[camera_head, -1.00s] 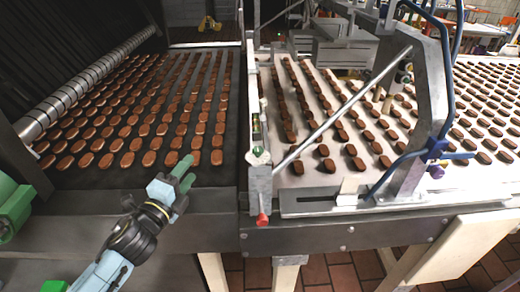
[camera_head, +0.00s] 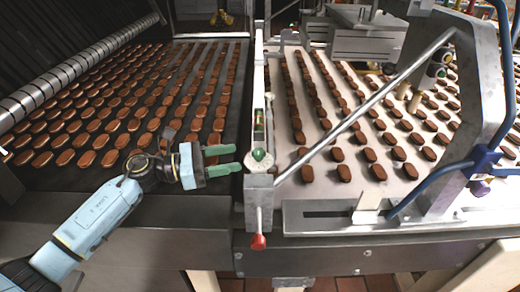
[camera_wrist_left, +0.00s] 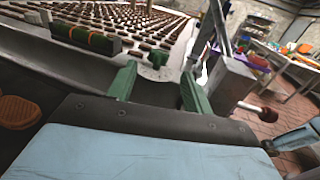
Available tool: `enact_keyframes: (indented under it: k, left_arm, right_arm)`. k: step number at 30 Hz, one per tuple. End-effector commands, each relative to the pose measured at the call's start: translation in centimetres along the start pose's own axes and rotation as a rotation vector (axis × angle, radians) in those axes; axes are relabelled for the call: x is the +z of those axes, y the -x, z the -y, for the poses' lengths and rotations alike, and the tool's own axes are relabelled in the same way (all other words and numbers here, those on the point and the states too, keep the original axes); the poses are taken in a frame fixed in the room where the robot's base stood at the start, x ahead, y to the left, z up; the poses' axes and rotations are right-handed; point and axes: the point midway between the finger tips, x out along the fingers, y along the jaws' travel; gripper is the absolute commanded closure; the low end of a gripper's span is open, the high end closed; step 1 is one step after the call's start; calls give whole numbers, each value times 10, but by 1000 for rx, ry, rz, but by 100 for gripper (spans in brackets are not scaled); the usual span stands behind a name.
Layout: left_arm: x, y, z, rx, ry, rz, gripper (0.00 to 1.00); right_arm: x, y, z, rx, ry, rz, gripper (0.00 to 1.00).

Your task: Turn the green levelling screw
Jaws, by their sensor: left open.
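The green levelling screw (camera_head: 259,155) stands on a pale round plate at the front end of the grey rail between the two belts. My left gripper (camera_head: 238,160) is just left of it. Its two green fingers are apart, point right toward the screw, and hold nothing. My right gripper is not in view.
A red knob (camera_head: 258,242) hangs below the rail's front end. A spirit level (camera_wrist_left: 85,36) lies along the rail. A slanted metal bar (camera_head: 365,105) rises from near the screw to the grey bracket (camera_head: 480,80). Brown biscuits cover both belts.

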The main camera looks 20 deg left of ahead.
Motion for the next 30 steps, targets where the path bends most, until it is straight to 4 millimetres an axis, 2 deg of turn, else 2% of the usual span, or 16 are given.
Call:
enact_keyframes:
  k: [1,6,12,17,24,26,30]
  left_arm:
    - [3,-13,0,-1,2,5,49]
    - [3,-47,0,-1,2,4,49]
    - [1,-73,0,2,3,3,49]
    - [0,-81,0,1,2,1,49]
    - [0,-82,0,1,2,1,49]
    - [0,-81,0,1,2,1,54]
    - [0,-81,0,1,2,1,73]
  right_arm:
    - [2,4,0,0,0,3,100]
    - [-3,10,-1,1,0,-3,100]
    - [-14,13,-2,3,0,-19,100]
    - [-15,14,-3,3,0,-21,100]
    - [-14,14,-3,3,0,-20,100]
    - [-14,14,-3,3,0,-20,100]
    - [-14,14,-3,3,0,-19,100]
